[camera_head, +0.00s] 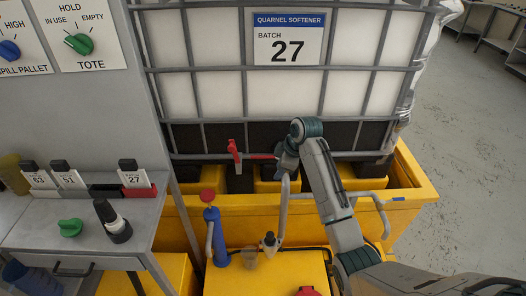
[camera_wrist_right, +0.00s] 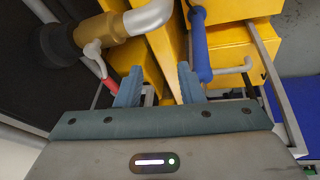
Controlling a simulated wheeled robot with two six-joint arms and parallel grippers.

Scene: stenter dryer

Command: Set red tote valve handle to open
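The red tote valve handle (camera_head: 262,156) shows low on the front of the caged white tote (camera_head: 180,95), roughly level, with its right end close to my right gripper (camera_head: 286,165). In the right wrist view the handle is a grey lever with a red grip (camera_wrist_right: 109,84), coming off a brass valve body (camera_wrist_right: 98,32). My right gripper (camera_wrist_right: 158,88) has its two fingers apart. The red grip ends beside the left finger; whether they touch I cannot tell. Nothing shows held between the fingers. My left gripper is not in view.
A yellow spill pallet (camera_head: 405,205) lies under the tote. A blue pump (camera_head: 215,237) with a red top stands in front. Floor at right is clear.

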